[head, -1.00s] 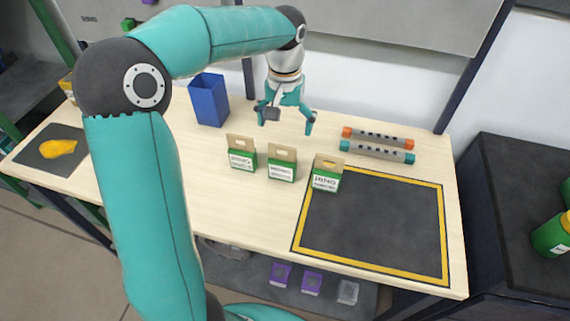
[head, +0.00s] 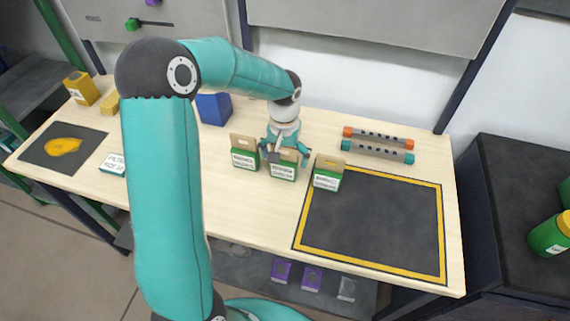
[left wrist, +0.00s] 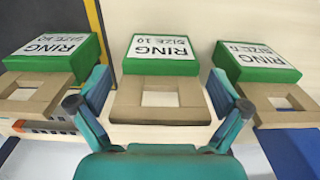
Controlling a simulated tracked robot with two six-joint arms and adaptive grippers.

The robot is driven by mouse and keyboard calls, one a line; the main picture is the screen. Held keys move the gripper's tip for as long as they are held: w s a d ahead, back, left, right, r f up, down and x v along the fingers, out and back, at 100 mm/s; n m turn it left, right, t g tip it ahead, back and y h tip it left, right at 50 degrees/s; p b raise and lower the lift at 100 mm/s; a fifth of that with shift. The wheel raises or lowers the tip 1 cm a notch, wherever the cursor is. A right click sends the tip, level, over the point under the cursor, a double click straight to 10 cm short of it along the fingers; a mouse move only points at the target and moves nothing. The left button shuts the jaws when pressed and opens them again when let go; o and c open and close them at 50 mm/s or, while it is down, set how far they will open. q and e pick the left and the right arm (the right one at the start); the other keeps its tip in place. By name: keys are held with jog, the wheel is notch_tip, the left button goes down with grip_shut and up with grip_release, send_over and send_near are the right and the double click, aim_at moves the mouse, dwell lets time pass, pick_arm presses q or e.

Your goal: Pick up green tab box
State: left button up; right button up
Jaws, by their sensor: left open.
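Three green boxes with white labels and brown cardboard hang tabs stand in a row on the table: a left one (head: 245,160), a middle one (head: 283,172) and a right one (head: 328,179). My left gripper (head: 286,156) is open at the middle box. In the left wrist view the open fingers (left wrist: 158,105) lie on either side of the middle box's tab, with that box (left wrist: 160,60) centred and its label reading RING SIZE 10. The neighbouring boxes show at left (left wrist: 60,50) and right (left wrist: 258,58) there. My right gripper is not in view.
A black mat with a yellow border (head: 372,225) lies right of the boxes. Two grey tubes with orange (head: 378,138) and teal (head: 377,152) ends lie behind it. A blue bin (head: 213,109) stands back left. Neighbouring boxes are close to the fingers.

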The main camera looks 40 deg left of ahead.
pick_arm(q)
jog(key=shift+c, duration=0.2)
jog(key=c, duration=1.1)
jog(key=shift+r, duration=0.1)
jog(key=shift+r, duration=0.55)
jog(key=c, duration=0.4)
notch_tip(320, 180, up, 19)
jog(key=shift+b, duration=0.35)
